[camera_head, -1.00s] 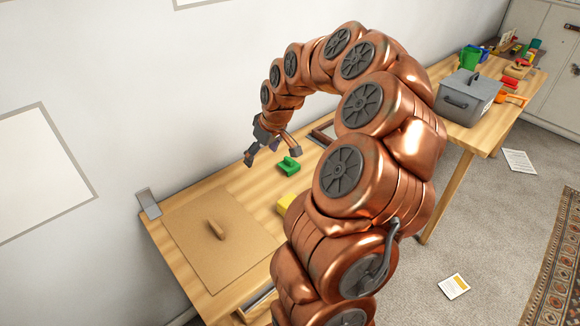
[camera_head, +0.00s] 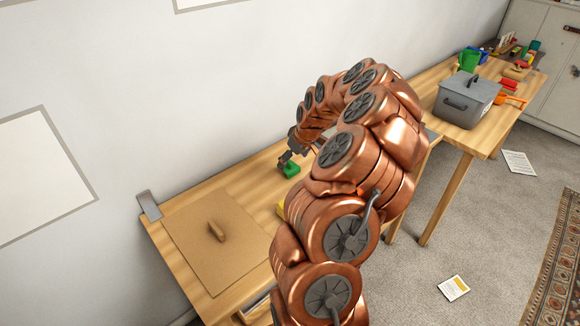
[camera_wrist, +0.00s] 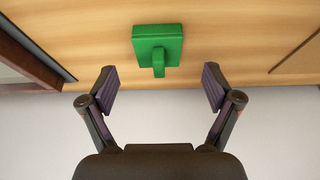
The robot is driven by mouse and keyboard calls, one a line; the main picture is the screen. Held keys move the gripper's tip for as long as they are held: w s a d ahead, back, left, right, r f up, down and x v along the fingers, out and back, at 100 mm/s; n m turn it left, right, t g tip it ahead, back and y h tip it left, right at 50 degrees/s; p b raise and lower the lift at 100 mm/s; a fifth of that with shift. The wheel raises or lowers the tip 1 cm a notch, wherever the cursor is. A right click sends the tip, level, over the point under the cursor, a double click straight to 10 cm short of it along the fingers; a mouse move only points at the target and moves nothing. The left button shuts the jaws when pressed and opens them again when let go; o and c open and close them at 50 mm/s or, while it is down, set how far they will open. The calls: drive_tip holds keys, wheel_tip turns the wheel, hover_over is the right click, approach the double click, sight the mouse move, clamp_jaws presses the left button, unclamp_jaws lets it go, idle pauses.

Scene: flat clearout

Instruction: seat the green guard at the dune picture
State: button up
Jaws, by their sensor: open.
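The green guard (camera_wrist: 158,44) lies on the wooden table in the wrist view, a block with a short stem pointing toward my gripper. My gripper (camera_wrist: 159,88) is open, its two dark fingers spread to either side and short of the guard, with nothing between them. In the head view the guard (camera_head: 290,170) shows just beside my gripper (camera_head: 285,160), partly hidden by it. I cannot tell in either view which picture is the dune picture.
A brown board (camera_head: 190,240) with a wooden handle lies on the table's left part. A grey bracket (camera_head: 149,205) stands at the wall edge. A grey lidded box (camera_head: 466,99) sits on the farther table. A dark frame edge (camera_wrist: 30,55) shows in the wrist view.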

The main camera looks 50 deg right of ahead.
sight(290, 162)
drive_tip(key=shift+p+x, duration=0.75)
drive_tip(key=shift+x, duration=1.5)
drive_tip(key=shift+w+d, duration=0.1)
drive_tip(key=shift+d, duration=0.05)
drive_tip(key=shift+c, duration=0.2)
drive_tip(key=c, duration=0.9)
